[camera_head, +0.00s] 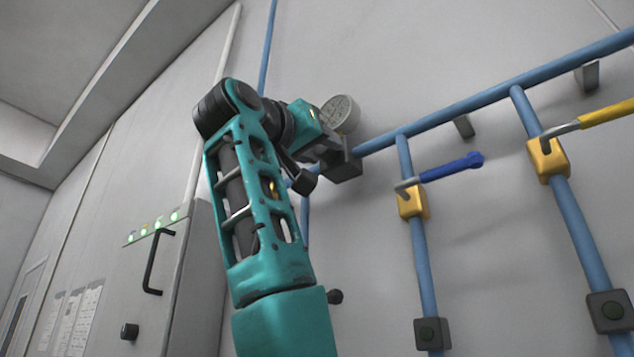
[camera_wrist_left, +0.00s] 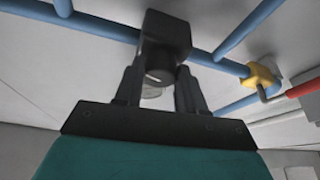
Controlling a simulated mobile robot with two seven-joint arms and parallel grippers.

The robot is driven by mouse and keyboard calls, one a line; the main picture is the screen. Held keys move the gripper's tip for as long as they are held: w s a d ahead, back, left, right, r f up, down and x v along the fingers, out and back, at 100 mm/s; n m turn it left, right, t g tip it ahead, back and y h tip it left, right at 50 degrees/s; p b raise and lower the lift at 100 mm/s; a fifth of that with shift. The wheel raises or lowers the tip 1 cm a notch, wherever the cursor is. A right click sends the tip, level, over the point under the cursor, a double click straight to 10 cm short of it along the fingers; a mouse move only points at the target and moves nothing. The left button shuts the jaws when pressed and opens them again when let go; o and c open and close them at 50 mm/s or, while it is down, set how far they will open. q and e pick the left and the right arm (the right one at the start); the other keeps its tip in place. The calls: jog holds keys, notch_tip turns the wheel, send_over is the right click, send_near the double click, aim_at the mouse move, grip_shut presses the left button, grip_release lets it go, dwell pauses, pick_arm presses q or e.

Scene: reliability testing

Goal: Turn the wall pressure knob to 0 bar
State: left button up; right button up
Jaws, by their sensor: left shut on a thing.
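The wall pressure knob (camera_wrist_left: 160,72) is a dark round piece under a black regulator block (camera_wrist_left: 166,35) on the blue pipe. In the left wrist view it sits between the two fingers of my left gripper (camera_wrist_left: 158,82), which is shut on it. In the head view my left gripper (camera_head: 322,152) is at the regulator block (camera_head: 346,170), and the knob is hidden there. The round pressure gauge (camera_head: 340,113) stands just above the block. Its needle and numbers are too small to read. My right gripper is out of view.
To the right are a valve with a blue lever (camera_head: 450,166) and one with a yellow lever (camera_head: 600,113) on blue pipes. At the left is a grey cabinet (camera_head: 190,270) with a black handle (camera_head: 152,262). A valve with a red lever (camera_wrist_left: 300,90) shows in the wrist view.

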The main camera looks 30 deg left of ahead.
pick_arm(q)
jog(key=n+g+y+p, duration=0.1)
jog(key=n+g, duration=0.1)
jog(key=n, duration=0.5)
jog(key=r+n+g+y+p, duration=0.1)
jog(key=n+g, duration=0.1)
jog(key=n, duration=0.6)
jog(key=n+g+y+p, duration=0.1)
jog(key=n+g, duration=0.1)
jog(key=n, duration=0.6)
jog(key=shift+d+r+g+y, duration=0.2)
jog(key=shift+d+g+y, duration=0.1)
jog(key=shift+y, duration=0.1)
jog(key=shift+n, duration=0.4)
jog(key=o, duration=1.1)
jog(key=shift+c, duration=0.2)
jog(key=v, duration=1.3)
jog(key=shift+r, duration=0.15)
